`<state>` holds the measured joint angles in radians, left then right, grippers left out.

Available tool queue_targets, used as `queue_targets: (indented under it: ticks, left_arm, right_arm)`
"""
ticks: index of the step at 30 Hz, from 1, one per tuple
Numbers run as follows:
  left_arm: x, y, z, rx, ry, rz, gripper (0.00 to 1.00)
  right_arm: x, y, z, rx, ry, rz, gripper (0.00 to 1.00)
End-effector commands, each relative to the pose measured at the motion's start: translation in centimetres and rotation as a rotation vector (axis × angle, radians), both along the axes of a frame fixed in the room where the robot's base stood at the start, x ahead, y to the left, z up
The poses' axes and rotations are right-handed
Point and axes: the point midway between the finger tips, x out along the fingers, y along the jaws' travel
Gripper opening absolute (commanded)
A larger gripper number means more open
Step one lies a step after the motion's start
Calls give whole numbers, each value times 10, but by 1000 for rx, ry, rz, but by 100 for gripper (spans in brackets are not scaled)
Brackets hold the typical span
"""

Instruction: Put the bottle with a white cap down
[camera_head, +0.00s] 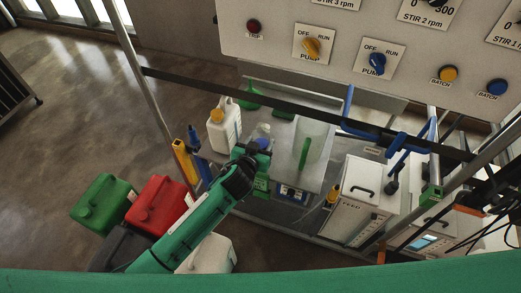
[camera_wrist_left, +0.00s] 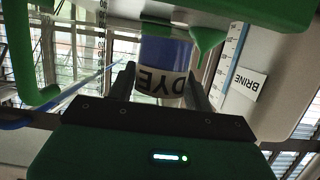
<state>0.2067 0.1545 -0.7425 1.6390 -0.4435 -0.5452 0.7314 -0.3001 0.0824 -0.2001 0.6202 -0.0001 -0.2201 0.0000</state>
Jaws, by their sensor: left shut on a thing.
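My left gripper (camera_head: 256,153) reaches in over the bench and is shut on a bottle. In the head view the bottle's pale top (camera_head: 263,130) shows just beyond the fingers, with some blue below it; the gripper hides the rest. In the left wrist view the bottle (camera_wrist_left: 166,55) is blue with a white label reading DYE, which appears upside down, between the two fingers (camera_wrist_left: 160,88). Its cap is not clear in the wrist view. I cannot tell whether its base touches the bench. My right gripper is not in view.
A white jug with an orange cap (camera_head: 224,127) stands left of the gripper. A clear vessel (camera_head: 314,140) stands close on the right, and a FEED box (camera_head: 352,202) farther right. A frame bar (camera_head: 290,111) crosses above. Red (camera_head: 158,203) and green (camera_head: 100,200) cans are at lower left.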

Motion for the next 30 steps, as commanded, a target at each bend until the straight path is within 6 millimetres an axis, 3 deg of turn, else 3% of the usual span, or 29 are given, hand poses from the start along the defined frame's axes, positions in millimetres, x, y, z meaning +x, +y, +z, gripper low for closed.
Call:
queue_targets:
  ticks: [12, 24, 25, 28, 30]
  left_arm:
    - [0, 0, -45, -1, 0, 1, 0]
    - [0, 0, -51, -2, 0, -1, 0]
    - [0, 0, -50, -1, -1, 0, 55]
    - [0, 0, -49, -1, -1, 0, 73]
    - [0, 0, -49, 0, 0, 0, 73]
  right_arm:
    - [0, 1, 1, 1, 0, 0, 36]
    - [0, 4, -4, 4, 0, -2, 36]
    - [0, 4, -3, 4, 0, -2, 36]
    - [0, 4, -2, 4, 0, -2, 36]
    - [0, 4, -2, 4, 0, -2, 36]
